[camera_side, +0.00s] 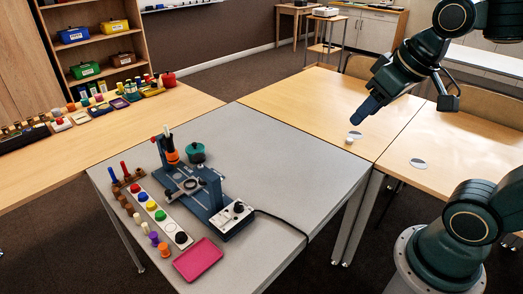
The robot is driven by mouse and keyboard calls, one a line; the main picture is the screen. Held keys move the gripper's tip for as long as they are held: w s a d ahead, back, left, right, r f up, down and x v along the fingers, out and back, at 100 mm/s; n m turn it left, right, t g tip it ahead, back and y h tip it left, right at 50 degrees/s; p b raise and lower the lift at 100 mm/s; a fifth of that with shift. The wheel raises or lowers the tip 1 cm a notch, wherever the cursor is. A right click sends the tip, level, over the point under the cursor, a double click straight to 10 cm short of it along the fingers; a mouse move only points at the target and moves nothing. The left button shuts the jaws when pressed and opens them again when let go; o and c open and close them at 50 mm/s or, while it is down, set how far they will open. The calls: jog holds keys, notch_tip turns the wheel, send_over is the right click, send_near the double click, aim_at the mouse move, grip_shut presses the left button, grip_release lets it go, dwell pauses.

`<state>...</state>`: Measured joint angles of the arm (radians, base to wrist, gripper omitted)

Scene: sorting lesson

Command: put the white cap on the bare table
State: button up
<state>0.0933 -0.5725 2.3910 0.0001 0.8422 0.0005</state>
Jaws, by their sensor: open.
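A small white piece, which looks like the white cap (349,140), is on the light wood table (300,98), close to its edge with the grey table. It is at the near side of a pale round disc (355,134) and partly overlaps it in the picture. My gripper (357,119) is above and slightly right of the white piece, pointing down and left. It is open and appears empty, with a small gap between it and the piece. The fingers are too small to make out apart.
A second pale disc (419,164) lies on the wood table to the right. The grey table (300,185) bears a blue fixture (205,195), a white strip of coloured caps (160,215), several pegs and a pink tray (198,259). Its right part is clear except for a black cable.

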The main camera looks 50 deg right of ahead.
jog(key=shift+n, duration=0.5)
jog(key=s, duration=0.1)
jog(key=s+a+f, duration=0.1)
jog(key=s, duration=0.1)
jog(key=s+a, duration=0.1)
jog(key=s, duration=0.1)
jog(key=shift+f, duration=0.2)
jog(key=shift+o, duration=0.2)
